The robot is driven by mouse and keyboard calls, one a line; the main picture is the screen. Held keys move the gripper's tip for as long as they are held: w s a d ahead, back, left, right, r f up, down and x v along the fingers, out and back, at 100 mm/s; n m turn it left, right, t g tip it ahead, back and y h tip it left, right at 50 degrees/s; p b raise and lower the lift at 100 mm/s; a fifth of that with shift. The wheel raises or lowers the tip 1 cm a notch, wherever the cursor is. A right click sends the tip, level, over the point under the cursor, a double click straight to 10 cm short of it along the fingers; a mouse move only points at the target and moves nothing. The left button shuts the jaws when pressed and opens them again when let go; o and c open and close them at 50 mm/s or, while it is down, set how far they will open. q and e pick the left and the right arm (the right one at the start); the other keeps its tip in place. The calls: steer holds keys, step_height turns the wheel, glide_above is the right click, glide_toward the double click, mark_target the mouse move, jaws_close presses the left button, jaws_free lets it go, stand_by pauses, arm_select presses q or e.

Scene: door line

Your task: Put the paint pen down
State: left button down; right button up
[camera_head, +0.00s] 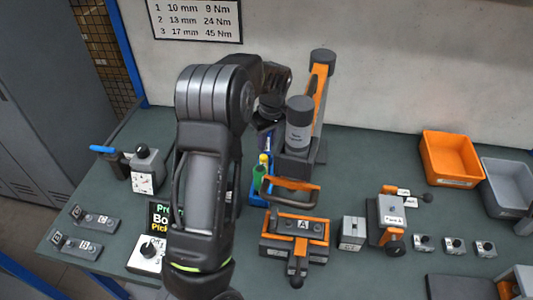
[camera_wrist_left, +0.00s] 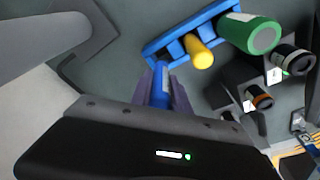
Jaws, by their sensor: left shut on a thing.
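My left gripper (camera_wrist_left: 162,88) is shut on a slim blue pen, the paint pen (camera_wrist_left: 160,92), seen between its two fingers in the left wrist view. In the head view this gripper (camera_head: 265,140) points down at the blue rack, and my arm hides much of it. The blue rack (camera_wrist_left: 224,14) holds a yellow item (camera_wrist_left: 200,54) and a green one (camera_wrist_left: 250,34). The pen is close to the rack's end in the wrist view; I cannot tell whether it sits inside a slot. My right gripper is not in view.
A dark cylinder (camera_head: 299,125) on a stand is right beside the rack. An orange-and-grey fixture (camera_head: 296,236) marked A stands in front. A grey clamp block (camera_head: 390,214) and orange bin (camera_head: 450,157) are to the right.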

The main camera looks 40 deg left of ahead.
mark_target(269, 133)
arm_select(q)
step_height(269, 133, down, 5)
steer(key=b, duration=0.3)
steer(key=shift+r, duration=0.15)
steer(key=c, duration=1.2)
jaws_free()
steer(key=shift+c, duration=0.2)
steer(key=shift+s+d+r+b, duration=0.1)
steer(key=shift+d+r+b, duration=0.1)
steer(key=shift+r, duration=1.05)
steer(key=shift+s+d+r+b, duration=0.1)
steer(key=shift+d+r+b, duration=0.1)
steer(key=shift+r, duration=1.1)
steer(key=shift+d+r+b, duration=0.15)
steer(key=shift+r+b, duration=0.05)
steer(key=shift+r, duration=1.05)
